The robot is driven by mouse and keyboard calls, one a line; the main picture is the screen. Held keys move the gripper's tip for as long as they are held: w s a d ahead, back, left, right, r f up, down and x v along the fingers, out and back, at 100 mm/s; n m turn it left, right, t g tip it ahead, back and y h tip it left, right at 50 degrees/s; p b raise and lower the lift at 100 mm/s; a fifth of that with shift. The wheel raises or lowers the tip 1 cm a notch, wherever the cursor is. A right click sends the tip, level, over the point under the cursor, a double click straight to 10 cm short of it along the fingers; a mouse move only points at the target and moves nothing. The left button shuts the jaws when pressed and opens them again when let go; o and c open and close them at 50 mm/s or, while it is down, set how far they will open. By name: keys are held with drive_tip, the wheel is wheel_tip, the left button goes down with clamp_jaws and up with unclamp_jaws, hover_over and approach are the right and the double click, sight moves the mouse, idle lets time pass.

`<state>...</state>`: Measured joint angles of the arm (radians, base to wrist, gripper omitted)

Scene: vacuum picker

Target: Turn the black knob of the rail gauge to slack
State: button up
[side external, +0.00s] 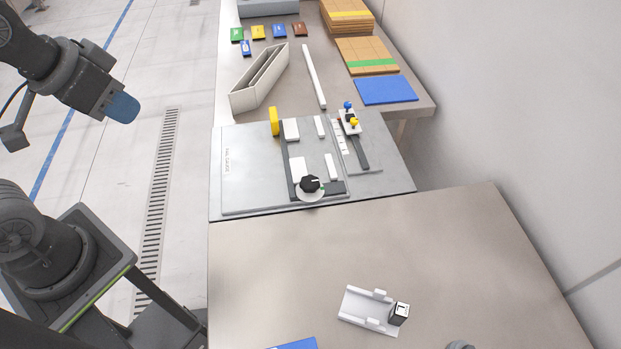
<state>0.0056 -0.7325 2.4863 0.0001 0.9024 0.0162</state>
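The black knob (309,184) sits on a round white dial (311,196) near the front edge of the grey rail gauge plate (245,180). A small light mark shows on the knob's right side. The dial's lettering is too small to read, so I cannot tell its setting. My gripper (122,107) is at the upper left, high and well apart from the knob, over the floor side. Its end shows as a blunt blue-grey tip. No separate fingers can be made out, and nothing is seen held.
A yellow upright piece (274,121), white blocks (298,167) and a small post with blue and yellow knobs (350,121) stand on the plate. Behind are a white divided tray (259,78) and cardboard stacks (367,56). A white holder (368,310) lies in front. The front table is mostly clear.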

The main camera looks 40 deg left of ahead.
drive_tip(key=o, duration=0.5)
drive_tip(key=w+d+m, duration=0.1)
drive_tip(key=w, duration=0.1)
drive_tip(key=w+m+g, duration=0.1)
drive_tip(key=w+d+r+m, duration=0.1)
drive_tip(key=w+m, duration=0.1)
drive_tip(key=shift+w+d, duration=0.3)
drive_tip(key=shift+w, duration=0.05)
drive_tip(key=shift+c, duration=0.2)
drive_tip(key=o, duration=0.4)
drive_tip(key=w+d+m, duration=0.1)
drive_tip(key=w, duration=0.1)
drive_tip(key=w+d+f+m+g, duration=0.1)
drive_tip(key=w+d+m, duration=0.1)
drive_tip(key=w+d+f+m+g, duration=0.1)
drive_tip(key=w+d+m, duration=0.1)
drive_tip(key=w, duration=0.1)
drive_tip(key=shift+w+h, duration=0.1)
drive_tip(key=shift+h, duration=0.2)
drive_tip(key=shift+o, duration=0.9)
drive_tip(key=w+d+f+m+g, duration=0.1)
drive_tip(key=w+d+f+m, duration=0.2)
drive_tip(key=w+d, duration=0.1)
drive_tip(key=m+g, duration=0.2)
drive_tip(key=m, duration=0.3)
hover_over(310, 182)
wheel_tip(310, 182, down, 7)
wheel_tip(310, 182, down, 14)
drive_tip(key=shift+r, duration=0.25)
drive_tip(key=shift+c, duration=0.2)
